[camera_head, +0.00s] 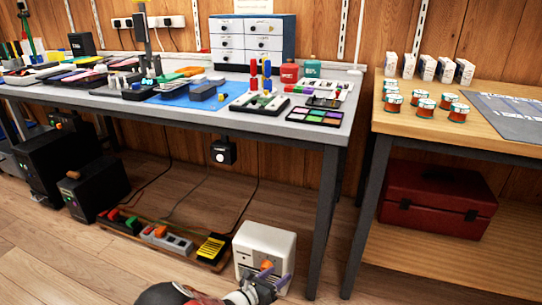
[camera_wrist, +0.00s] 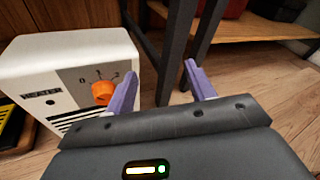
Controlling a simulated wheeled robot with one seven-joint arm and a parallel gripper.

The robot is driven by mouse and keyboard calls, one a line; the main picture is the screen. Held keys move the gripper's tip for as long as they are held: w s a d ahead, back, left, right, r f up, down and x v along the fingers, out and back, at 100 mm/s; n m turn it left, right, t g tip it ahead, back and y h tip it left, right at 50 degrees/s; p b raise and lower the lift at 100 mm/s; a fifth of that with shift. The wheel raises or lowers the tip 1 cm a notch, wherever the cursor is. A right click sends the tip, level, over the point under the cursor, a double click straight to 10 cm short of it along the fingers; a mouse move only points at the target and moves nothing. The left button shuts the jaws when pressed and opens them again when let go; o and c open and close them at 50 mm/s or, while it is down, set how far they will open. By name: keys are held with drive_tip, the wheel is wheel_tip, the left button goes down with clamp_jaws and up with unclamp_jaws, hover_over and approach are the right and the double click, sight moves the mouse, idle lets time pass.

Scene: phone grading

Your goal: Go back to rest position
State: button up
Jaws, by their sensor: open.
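My gripper (camera_wrist: 158,85) is open and empty, with its two purple fingers apart in the wrist view. In the head view my gripper (camera_head: 268,279) is low at the bottom, in front of the white heater (camera_head: 281,240). The heater (camera_wrist: 50,57) also shows in the wrist view, to the left of the fingers. Its orange dial (camera_wrist: 103,92) has the marks 0, 1 and 2, and sits close to the left finger in the picture. I cannot tell whether the finger touches the dial.
A grey workbench (camera_head: 255,118) crowded with phones and tools stands above. A wooden table (camera_head: 470,125) with cans and boxes is at the right, with a red toolbox (camera_head: 437,197) below. Table legs (camera_wrist: 178,45) stand beyond the fingers. A power strip (camera_head: 165,238) lies left of the heater. The floor (camera_head: 70,265) at front left is clear.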

drive_tip(key=s+d+r+m+g+y+p, duration=0.1)
drive_tip(key=s+d+r+m+g+y, duration=0.2)
drive_tip(key=r+m, duration=0.4)
drive_tip(key=s+d+r+m+g+p, duration=0.1)
drive_tip(key=s+d+r+m+g, duration=0.3)
drive_tip(key=d+r+m, duration=0.3)
drive_tip(key=s+d+r+m+g+y+p, duration=0.1)
drive_tip(key=s+d+r+m+g+y, duration=0.25)
drive_tip(key=r, duration=0.55)
drive_tip(key=s+r+m+t+y+p, duration=0.1)
drive_tip(key=s+r+m+t+y, duration=0.3)
drive_tip(key=s+r+m, duration=0.9)
drive_tip(key=s+r, duration=0.2)
drive_tip(key=s, duration=0.2)
drive_tip(key=shift+d+r+m+y+p, duration=0.3)
drive_tip(key=shift+r+m+y+p, duration=0.05)
drive_tip(key=shift+r+p, duration=0.05)
drive_tip(key=shift+t, duration=0.25)
